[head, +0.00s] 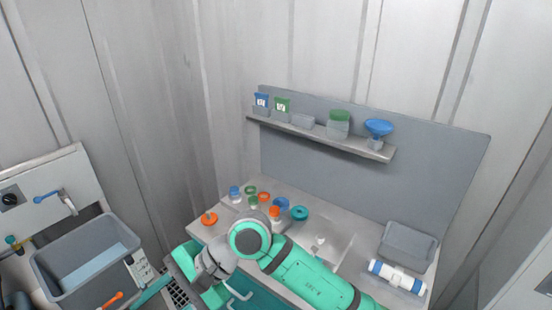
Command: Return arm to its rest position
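My green and grey arm (310,278) reaches in from the lower right across the front of the workbench. It bends at a round grey joint (250,238) and turns down to the left. My gripper (214,288) is at the low end, by the bench's front left edge. Its fingers are too small and covered to tell whether they are open or shut, and I cannot make out anything held.
Small coloured caps and vessels, including a teal ring (299,213) and an orange cap (209,218), stand behind the arm. A shelf (372,151) holds several containers. A grey bin (408,246) and a white cylinder (397,277) are right. A sink (88,262) is left.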

